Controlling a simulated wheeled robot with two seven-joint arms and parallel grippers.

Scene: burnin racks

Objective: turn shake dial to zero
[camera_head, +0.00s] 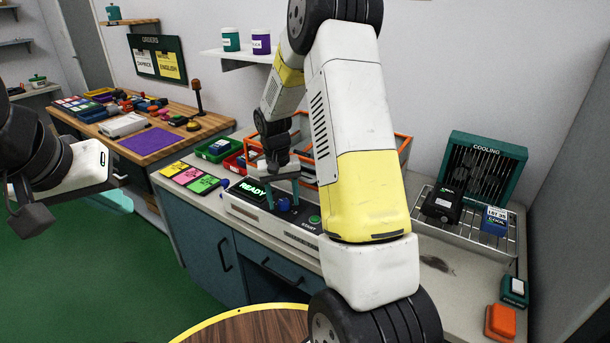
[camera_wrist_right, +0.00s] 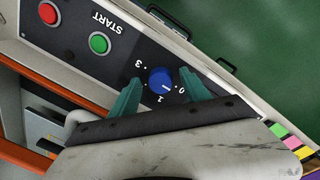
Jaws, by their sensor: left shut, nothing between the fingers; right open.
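The blue shake dial (camera_wrist_right: 160,80) sits on the dark panel of a grey machine (camera_wrist_right: 72,75); in the head view the dial (camera_head: 284,205) is below the lit READY display (camera_head: 252,191). In the right wrist view the numbers 0, 1 and 3 show around it. Its white mark is on the side toward 0 and 1; I cannot tell exactly which it meets. My right gripper (camera_wrist_right: 162,92) is open, its green fingers either side of the dial with visible gaps; it also shows in the head view (camera_head: 284,190). My left gripper (camera_head: 120,181) is shut and empty, far left.
Green START (camera_wrist_right: 99,43) and red (camera_wrist_right: 48,13) buttons are near the dial. An orange-framed crate (camera_head: 302,130) stands behind the machine. Coloured cards (camera_head: 189,177) lie left of it. A wire rack (camera_head: 490,243) with a cooling fan unit (camera_head: 483,165) is at right.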

